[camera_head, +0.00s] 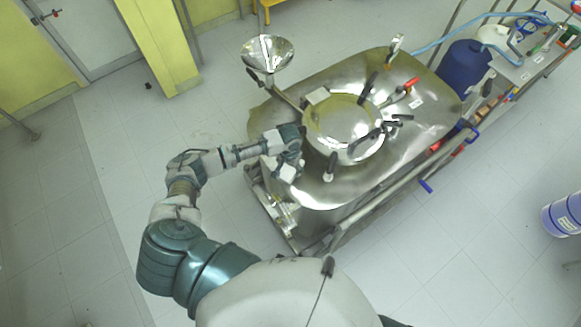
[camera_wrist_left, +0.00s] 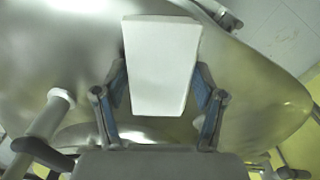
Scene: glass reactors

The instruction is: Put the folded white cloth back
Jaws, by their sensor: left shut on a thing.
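The folded white cloth (camera_wrist_left: 161,62) shows as a pale, flat-sided block in the left wrist view. It sits between the two blue-padded fingers of my left gripper (camera_wrist_left: 161,88), which is shut on it from both sides. In the head view, my left gripper (camera_head: 291,162) is over the near left edge of the steel reactor (camera_head: 400,155), and the white cloth (camera_head: 288,174) shows small at its end. I cannot tell whether the cloth touches the metal below. My right gripper is not in view.
The reactor's domed lid (camera_head: 345,125) carries several black-handled clamps. A pale square piece (camera_head: 318,95) is at its upper left. A steel funnel (camera_head: 267,53) rises behind. A blue drum (camera_head: 464,68) is farther right. Floor at left is clear.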

